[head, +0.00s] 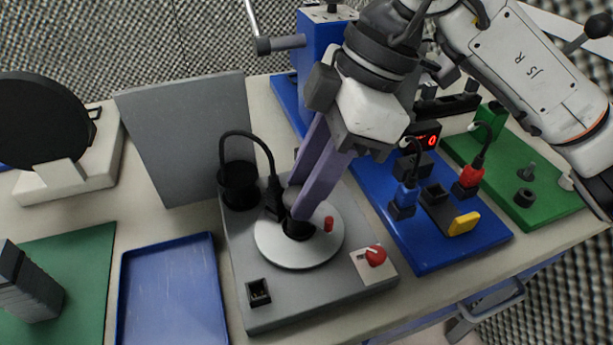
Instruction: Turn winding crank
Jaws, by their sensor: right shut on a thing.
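My right gripper (301,208) reaches down from the upper right with two long purple fingers. The fingers are shut on the dark hub (299,229) at the middle of a pale round disc (271,243). The fingers hide part of the hub. A small red peg (328,224) stands on the disc just right of the fingertips. The disc sits on a grey base plate (310,309). At the top, a blue block (319,45) carries a side shaft and a metal crank arm (251,18), apart from the gripper. My left gripper is not in view.
A black plug (274,197) on a cable hangs close left of the fingers, beside a black cup (239,186). A red switch (375,256) is at front right. A blue board (434,254) with plugs lies right, a blue tray (172,295) left. A grey panel (190,135) stands behind.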

